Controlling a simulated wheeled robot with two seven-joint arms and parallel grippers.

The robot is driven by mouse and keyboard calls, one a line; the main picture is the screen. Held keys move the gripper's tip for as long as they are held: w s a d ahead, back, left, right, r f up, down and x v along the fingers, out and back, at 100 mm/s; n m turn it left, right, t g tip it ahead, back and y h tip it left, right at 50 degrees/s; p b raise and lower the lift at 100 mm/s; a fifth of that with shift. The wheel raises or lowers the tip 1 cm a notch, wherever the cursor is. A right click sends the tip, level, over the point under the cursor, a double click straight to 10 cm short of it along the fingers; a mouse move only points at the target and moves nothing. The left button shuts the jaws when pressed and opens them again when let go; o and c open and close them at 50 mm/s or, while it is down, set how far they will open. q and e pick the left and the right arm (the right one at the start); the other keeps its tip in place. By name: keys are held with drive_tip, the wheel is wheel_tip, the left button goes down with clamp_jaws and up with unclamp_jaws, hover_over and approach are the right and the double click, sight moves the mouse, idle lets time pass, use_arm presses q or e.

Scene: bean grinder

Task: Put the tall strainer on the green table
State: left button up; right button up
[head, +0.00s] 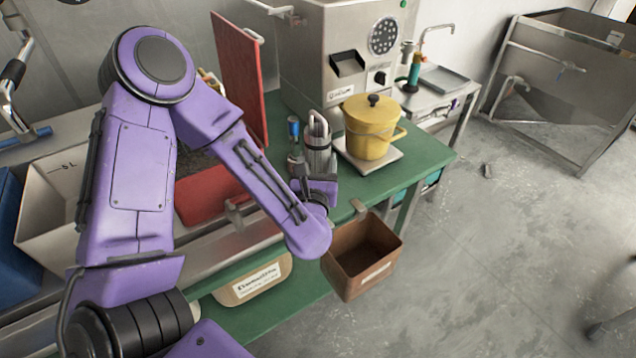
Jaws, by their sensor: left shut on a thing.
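The tall strainer looks to be the slim metallic cylinder (318,148) with a looped handle on top, near the middle of the head view. It is upright over the front part of the green table (425,158). My left gripper (312,172) reaches in from the left and is shut on it, low on its side. The wrist hides the strainer's bottom, so I cannot tell whether it touches the table top. My right gripper is not in view.
A yellow lidded pot (369,132) on a pale scale (345,156) stands just right of the strainer. A small blue-topped item (293,130) is close on its left. A grey machine (335,60) stands behind. A brown bin (344,281) hangs at the front edge.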

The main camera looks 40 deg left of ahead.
use_arm(q)
drive_tip(key=f, duration=0.1)
drive_tip(key=w+f, duration=0.1)
drive_tip(key=f, duration=0.1)
drive_tip(key=a+f, duration=0.1)
drive_tip(key=shift+w+f, duration=0.2)
drive_tip(key=shift+f, duration=0.05)
drive_tip(key=shift+w+f, duration=0.1)
drive_tip(key=shift+f, duration=0.2)
drive_tip(key=shift+f, duration=0.2)
drive_tip(key=o, duration=1.1)
drive_tip(key=shift+c, duration=0.2)
